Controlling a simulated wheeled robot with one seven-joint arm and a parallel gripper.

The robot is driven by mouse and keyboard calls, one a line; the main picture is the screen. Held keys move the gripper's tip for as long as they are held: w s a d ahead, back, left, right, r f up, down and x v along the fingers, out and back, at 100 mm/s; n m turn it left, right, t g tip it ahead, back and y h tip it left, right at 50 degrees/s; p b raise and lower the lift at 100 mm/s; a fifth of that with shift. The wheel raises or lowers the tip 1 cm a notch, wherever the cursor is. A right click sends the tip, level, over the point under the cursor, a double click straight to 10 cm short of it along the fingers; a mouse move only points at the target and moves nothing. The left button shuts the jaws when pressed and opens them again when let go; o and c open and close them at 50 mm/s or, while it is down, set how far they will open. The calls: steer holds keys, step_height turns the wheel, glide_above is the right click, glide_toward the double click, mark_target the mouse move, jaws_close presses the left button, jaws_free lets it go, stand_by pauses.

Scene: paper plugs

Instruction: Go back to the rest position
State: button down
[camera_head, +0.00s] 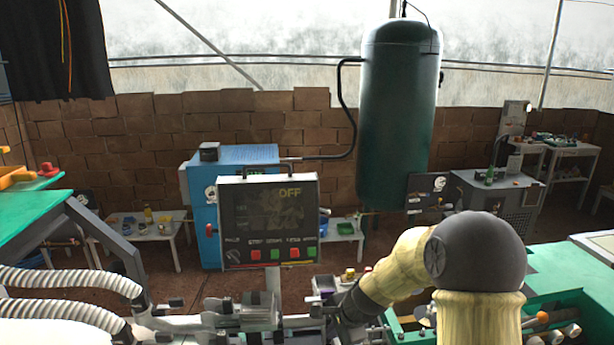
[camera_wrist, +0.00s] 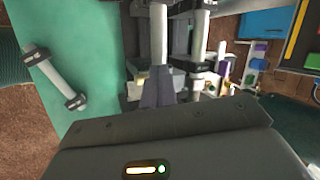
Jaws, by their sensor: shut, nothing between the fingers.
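My gripper (camera_wrist: 158,84) shows in the wrist view, with its two grey fingers together and nothing between them. The fingers point at metal rods and fittings of a machine (camera_wrist: 205,45); I cannot tell whether they touch it. In the head view my arm reaches from the lower right toward the machine's metal parts (camera_head: 245,312) at the bottom centre. My fingertips are hard to make out there.
A control panel (camera_head: 268,222) reading "OFF" stands behind the machine, before a blue cabinet (camera_head: 203,228). A tall green tank (camera_head: 398,120) stands behind. Ribbed white hoses (camera_head: 70,280) lie left. Green surfaces (camera_head: 575,262) flank the machine. A grey handle bar (camera_wrist: 55,78) shows in the wrist view.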

steer(key=s+d+r+n+h, duration=0.1)
steer(key=s+d+n, duration=0.2)
steer(key=s, duration=0.4)
steer(key=s+d+r+n+g+h, duration=0.1)
steer(key=s+d+r+n, duration=0.1)
steer(key=s+n, duration=0.4)
steer(key=s+d+r+n+h, duration=0.1)
steer(key=s+d+n, duration=0.3)
steer(key=s, duration=0.4)
steer(key=shift+r+n+h, duration=0.15)
steer(key=shift+n+h, duration=0.15)
